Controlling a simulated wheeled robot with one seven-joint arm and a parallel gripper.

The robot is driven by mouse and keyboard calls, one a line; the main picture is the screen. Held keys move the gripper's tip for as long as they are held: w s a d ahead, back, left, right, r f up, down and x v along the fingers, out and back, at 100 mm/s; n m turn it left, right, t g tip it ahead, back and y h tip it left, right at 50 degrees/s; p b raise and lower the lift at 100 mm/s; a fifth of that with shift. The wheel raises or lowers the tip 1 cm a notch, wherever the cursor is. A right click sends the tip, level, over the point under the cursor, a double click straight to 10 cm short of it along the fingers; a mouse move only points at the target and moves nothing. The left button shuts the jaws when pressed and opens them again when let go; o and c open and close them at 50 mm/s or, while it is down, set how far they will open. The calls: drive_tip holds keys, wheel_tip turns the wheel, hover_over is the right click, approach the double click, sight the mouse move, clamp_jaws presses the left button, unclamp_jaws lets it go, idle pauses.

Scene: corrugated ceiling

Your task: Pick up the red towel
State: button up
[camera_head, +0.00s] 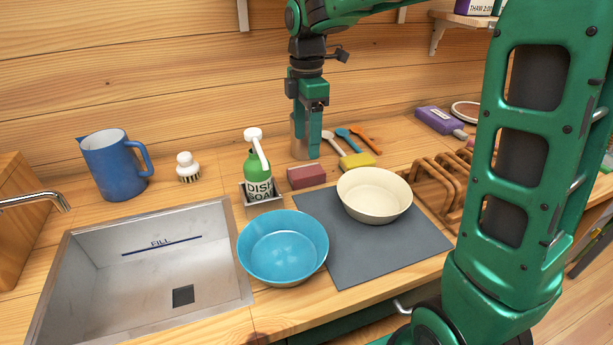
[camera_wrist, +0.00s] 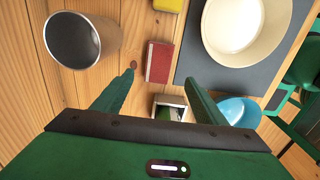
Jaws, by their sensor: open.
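A dark red block-like thing (camera_head: 306,175), the only thing here that fits the red towel, lies on the wooden counter between the soap bottle and the cream bowl. In the wrist view the red thing (camera_wrist: 160,62) lies ahead of the fingertips, with bare wood around it. My gripper (camera_head: 305,154) points down above the counter, behind and close to the red thing in the head view. In the wrist view my gripper (camera_wrist: 162,92) is open, with nothing held between its fingers. Its exact height over the counter is hard to tell.
A metal cup (camera_wrist: 80,40) stands close to my gripper. A yellow sponge (camera_head: 357,160), cream bowl (camera_head: 374,196) on a grey mat (camera_head: 385,250), blue bowl (camera_head: 283,247) and soap bottle (camera_head: 258,172) surround the red thing. The sink (camera_head: 150,270) is at left, a wooden rack (camera_head: 437,188) at right.

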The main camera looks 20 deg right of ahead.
hover_over(306, 170)
drive_tip(key=f, duration=0.5)
drive_tip(key=shift+s, duration=0.3)
drive_tip(key=shift+w+f, duration=0.15)
drive_tip(key=shift+f, duration=1.1)
drive_tip(key=shift+w+f, duration=0.1)
drive_tip(key=shift+f, duration=1.15)
drive_tip(key=c, duration=1.1)
